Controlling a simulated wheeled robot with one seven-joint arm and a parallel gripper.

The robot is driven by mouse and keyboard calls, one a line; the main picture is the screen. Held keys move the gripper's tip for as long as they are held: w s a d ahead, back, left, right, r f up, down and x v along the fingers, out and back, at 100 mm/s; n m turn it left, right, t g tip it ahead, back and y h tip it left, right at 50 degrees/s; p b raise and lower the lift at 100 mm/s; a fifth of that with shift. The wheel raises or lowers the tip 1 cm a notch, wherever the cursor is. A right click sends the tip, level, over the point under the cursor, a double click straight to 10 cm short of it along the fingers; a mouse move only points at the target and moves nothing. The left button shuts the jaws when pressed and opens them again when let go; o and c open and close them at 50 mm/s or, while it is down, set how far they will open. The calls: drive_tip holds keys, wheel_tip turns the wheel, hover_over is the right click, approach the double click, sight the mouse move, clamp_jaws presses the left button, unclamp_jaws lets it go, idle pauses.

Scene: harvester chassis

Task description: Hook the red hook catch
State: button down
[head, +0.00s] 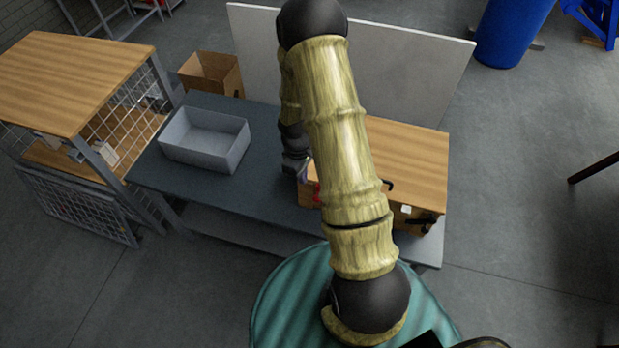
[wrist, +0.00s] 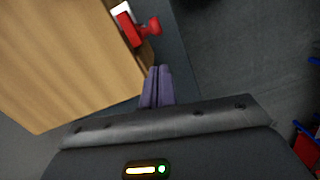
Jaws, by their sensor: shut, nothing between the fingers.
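The red hook catch (wrist: 130,29) is on the edge of a wooden box (wrist: 65,60) in the wrist view, with a red knob sticking out to the right and a white plate beside it. My gripper (wrist: 158,72) is shut and empty, its purple-grey fingers just below the catch in the picture and apart from it. In the head view a small bit of red catch (head: 316,192) shows at the left side of the wooden box (head: 412,160). My arm hides most of that side, and my gripper (head: 302,175) is only partly seen there.
The box stands on a dark workbench (head: 262,195) with a grey bin (head: 205,137) to the left. A black hook (head: 387,185) and other fittings are on the box's near side. A pale panel (head: 400,65) stands behind. A wood-topped mesh cage (head: 70,85) is at left.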

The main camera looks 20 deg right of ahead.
drive_tip(key=s+d+r+b, duration=0.1)
drive_tip(key=s+d+r, duration=0.1)
drive_tip(key=r, duration=0.6)
drive_tip(key=shift+s+d+r+b, duration=0.2)
drive_tip(key=shift+s+d+b, duration=0.2)
drive_tip(key=shift+d, duration=0.35)
drive_tip(key=shift+w+a, duration=0.1)
drive_tip(key=s+a+r+m+t, duration=0.3)
drive_tip(key=s+a+r+m, duration=0.4)
drive_tip(key=a+r, duration=0.3)
drive_tip(key=shift+s+r+t, duration=0.4)
drive_tip(key=shift+s+r, duration=0.4)
drive_tip(key=shift+r, duration=0.15)
drive_tip(key=shift+a, duration=0.1)
